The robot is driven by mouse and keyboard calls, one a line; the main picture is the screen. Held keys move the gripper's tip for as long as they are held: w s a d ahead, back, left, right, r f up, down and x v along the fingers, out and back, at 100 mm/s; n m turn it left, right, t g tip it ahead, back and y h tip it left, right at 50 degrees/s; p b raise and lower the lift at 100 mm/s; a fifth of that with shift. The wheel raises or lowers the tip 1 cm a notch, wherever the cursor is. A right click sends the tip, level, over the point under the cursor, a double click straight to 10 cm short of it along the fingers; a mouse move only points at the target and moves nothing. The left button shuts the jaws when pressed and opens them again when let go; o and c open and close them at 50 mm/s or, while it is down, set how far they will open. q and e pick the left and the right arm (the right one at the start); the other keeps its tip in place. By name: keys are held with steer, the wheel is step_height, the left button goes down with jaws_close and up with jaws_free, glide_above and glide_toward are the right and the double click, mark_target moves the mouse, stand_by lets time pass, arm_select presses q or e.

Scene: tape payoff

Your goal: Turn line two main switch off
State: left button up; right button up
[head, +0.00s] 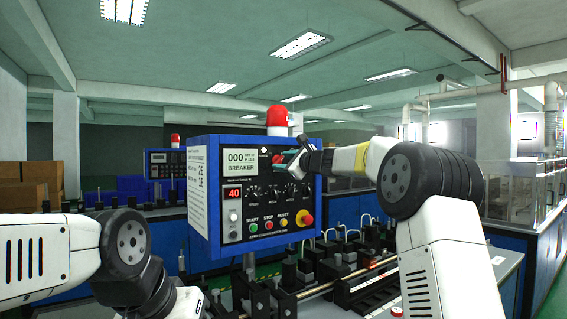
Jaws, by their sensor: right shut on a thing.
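A blue control box (314,217) with a black front panel stands in the middle of the head view. Its upper display (240,160) reads "000" and "BREAKER". My right gripper (289,158) is at the upper right of the panel, beside this display. It is shut on the main switch, which the fingers mostly hide, so its handle angle cannot be told. My left arm comes in at the lower left, and its gripper is not in view.
Below the switch area are a row of black knobs, green and red buttons, and a red emergency stop (304,218) on yellow. A red beacon (277,118) tops the box. A machine with rollers and rails (345,275) lies below. A second panel (166,164) stands behind left.

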steer(key=n, duration=1.4)
steer(key=shift+f, duration=0.1)
steer(key=shift+n, duration=1.9)
steer(key=o, duration=1.4)
